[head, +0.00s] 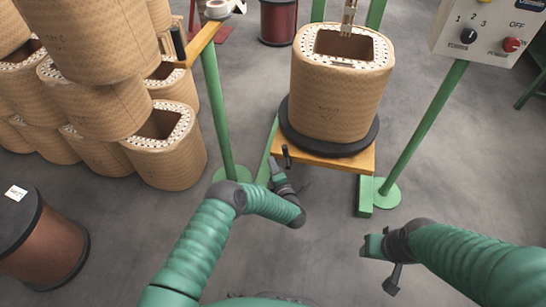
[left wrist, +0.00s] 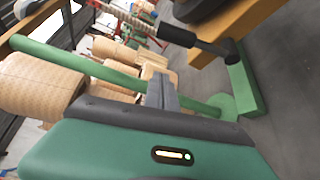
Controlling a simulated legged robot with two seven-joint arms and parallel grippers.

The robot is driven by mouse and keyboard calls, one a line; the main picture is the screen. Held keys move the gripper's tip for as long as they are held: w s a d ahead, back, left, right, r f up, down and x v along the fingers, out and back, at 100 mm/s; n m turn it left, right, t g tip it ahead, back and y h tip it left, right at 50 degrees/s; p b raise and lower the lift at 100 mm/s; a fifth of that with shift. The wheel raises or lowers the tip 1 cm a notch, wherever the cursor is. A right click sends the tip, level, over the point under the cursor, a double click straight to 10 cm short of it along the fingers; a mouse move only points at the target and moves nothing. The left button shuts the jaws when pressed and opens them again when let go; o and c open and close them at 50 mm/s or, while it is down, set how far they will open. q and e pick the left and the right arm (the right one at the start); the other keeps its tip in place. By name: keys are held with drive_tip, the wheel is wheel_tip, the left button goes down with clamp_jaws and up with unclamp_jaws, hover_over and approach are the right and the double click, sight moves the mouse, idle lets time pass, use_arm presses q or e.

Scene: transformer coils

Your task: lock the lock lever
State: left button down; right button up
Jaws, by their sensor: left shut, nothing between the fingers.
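The lock lever appears to be the small black-handled lever (head: 286,155) at the front left corner of the orange platform (head: 352,160). In the left wrist view a black handle (left wrist: 190,38) shows beside the orange platform (left wrist: 240,42). My left gripper (head: 276,168) is just below and left of the lever in the head view, shut with nothing in it.
A large tan coil (head: 340,90) stands on a black disc (head: 300,140) on the platform. Green posts (head: 216,110) flank it. A control panel (head: 485,30) is at the upper right. Several coils (head: 170,150) stand at the left. Grey floor before the platform is clear.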

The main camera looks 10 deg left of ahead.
use_arm(q)
drive_tip(key=v, duration=0.2)
drive_tip(key=p+v, duration=0.1)
drive_tip(key=v, duration=0.2)
drive_tip(key=shift+s+d+f, duration=0.2)
drive_tip(key=shift+s+d, duration=0.15)
use_arm(e)
drive_tip(key=shift+w+d+r, duration=0.1)
drive_tip(key=shift+d+r, duration=0.1)
drive_tip(key=shift+r, duration=0.85)
use_arm(q)
drive_tip(key=shift+d, duration=0.1)
use_arm(e)
drive_tip(key=shift+d, duration=0.1)
